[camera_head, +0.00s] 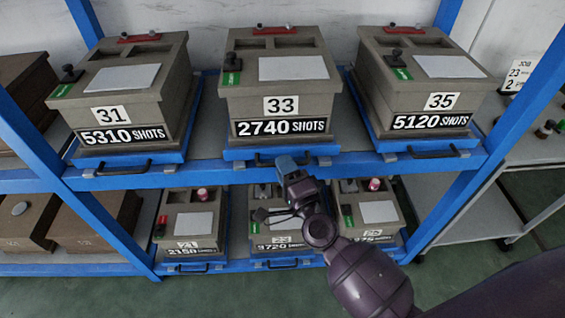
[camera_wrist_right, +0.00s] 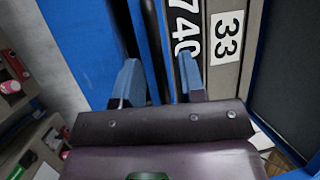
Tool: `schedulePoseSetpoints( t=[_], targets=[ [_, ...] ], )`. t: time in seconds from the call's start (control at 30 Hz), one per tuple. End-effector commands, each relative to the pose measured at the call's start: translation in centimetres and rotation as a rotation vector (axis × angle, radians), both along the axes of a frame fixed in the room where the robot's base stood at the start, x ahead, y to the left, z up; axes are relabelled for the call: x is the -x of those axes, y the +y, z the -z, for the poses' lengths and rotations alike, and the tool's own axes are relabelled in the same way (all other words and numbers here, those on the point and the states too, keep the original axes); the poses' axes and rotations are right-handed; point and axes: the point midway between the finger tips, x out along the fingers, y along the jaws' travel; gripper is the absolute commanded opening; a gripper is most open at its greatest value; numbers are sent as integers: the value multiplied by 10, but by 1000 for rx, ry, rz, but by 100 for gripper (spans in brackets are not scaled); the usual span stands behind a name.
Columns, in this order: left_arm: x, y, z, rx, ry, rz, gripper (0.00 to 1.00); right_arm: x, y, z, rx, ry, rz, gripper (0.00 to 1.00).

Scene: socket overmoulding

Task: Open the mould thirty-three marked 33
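The mould thirty-three (camera_head: 281,105) is a grey-brown box marked 33 and 2740 SHOTS, in the middle of the upper shelf. Its top has a white sheet, a green tag with a black knob, and a red bar at the back. It sits on a blue tray (camera_head: 240,154) with a black front handle (camera_head: 325,151), partly hidden by my gripper. My right gripper (camera_head: 288,164) is at that handle. In the right wrist view, my right gripper (camera_wrist_right: 160,85) has its blue fingers apart, with a dark bar between them; contact is unclear. The 33 label (camera_wrist_right: 227,38) shows beyond. My left gripper is out of view.
Mould 31 (camera_head: 112,111) stands to the left and mould 35 (camera_head: 440,100) to the right, on similar trays. Smaller moulds (camera_head: 190,222) fill the lower shelf, close under my right arm. Blue rack posts (camera_head: 500,130) stand either side. A grey side table (camera_head: 450,200) is at right.

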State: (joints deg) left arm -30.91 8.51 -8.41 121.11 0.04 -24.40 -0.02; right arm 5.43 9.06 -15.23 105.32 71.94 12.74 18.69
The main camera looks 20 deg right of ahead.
Motion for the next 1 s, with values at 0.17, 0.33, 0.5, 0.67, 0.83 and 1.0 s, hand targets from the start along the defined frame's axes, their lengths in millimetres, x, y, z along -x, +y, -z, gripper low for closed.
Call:
schedulePoseSetpoints(
  t=[0.17,0.33,0.5,0.67,0.83,1.0],
  targets=[
    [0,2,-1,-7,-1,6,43,-13,2,-2,-1,0,0,37],
    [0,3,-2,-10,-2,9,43,-16,2,-2,-1,1,0,37],
    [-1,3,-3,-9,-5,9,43,-15,2,-2,0,1,0,37],
    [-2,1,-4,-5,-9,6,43,-15,2,-2,0,1,0,12],
    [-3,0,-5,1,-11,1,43,-15,2,-2,0,1,0,0],
    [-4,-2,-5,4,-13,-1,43,-15,2,-2,0,1,0,0]
  ],
)
